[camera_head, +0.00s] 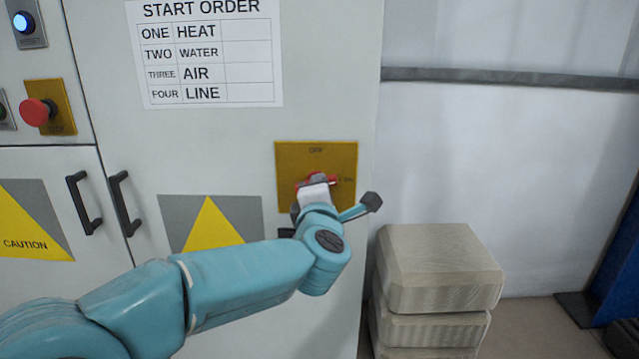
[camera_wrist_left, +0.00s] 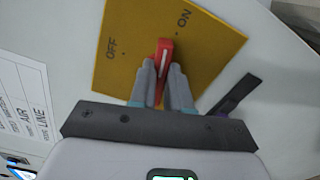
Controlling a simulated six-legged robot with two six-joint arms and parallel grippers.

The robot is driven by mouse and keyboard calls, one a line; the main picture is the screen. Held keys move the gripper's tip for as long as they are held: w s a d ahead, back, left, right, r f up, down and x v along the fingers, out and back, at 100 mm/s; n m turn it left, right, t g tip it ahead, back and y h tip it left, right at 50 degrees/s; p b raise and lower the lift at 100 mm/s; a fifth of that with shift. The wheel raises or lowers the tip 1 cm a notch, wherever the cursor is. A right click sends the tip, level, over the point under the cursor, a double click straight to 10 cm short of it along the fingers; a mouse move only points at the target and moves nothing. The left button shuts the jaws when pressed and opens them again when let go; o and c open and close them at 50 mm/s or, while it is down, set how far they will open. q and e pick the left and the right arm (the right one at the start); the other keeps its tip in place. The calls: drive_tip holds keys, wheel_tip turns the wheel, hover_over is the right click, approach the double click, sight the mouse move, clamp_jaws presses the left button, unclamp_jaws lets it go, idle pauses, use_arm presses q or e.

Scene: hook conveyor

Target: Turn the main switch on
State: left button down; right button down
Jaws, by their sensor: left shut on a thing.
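The main switch has a yellow plate (camera_head: 287,163) on the grey cabinet, with OFF at its top and ON at its right. Its red handle (camera_head: 335,181) lies roughly sideways, its visible end towards the ON mark; the gripper hides part of it. My left gripper (camera_head: 316,183) is at the plate, shut on the handle. In the left wrist view the two fingers (camera_wrist_left: 164,66) hold the red handle (camera_wrist_left: 166,49) from both sides, in front of the yellow plate (camera_wrist_left: 125,25). The handle points up the picture there, closer to ON than OFF. My right gripper is not in view.
A start order sheet (camera_head: 205,55) is on the cabinet above. A red button (camera_head: 36,112) and a lit blue button (camera_head: 23,22) are at the left. Black door handles (camera_head: 124,204) stick out lower down. Stacked beige blocks (camera_head: 440,268) stand right of the cabinet.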

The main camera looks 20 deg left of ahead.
use_arm(q)
drive_tip(key=shift+f+m+p, duration=0.1)
drive_tip(key=shift+m+p, duration=0.3)
drive_tip(key=shift+m, duration=0.9)
drive_tip(key=c, duration=1.1)
unclamp_jaws()
drive_tip(key=b+v, duration=0.2)
drive_tip(key=v, duration=1.4)
drive_tip(key=shift+s+d, duration=0.1)
drive_tip(key=shift+s, duration=0.05)
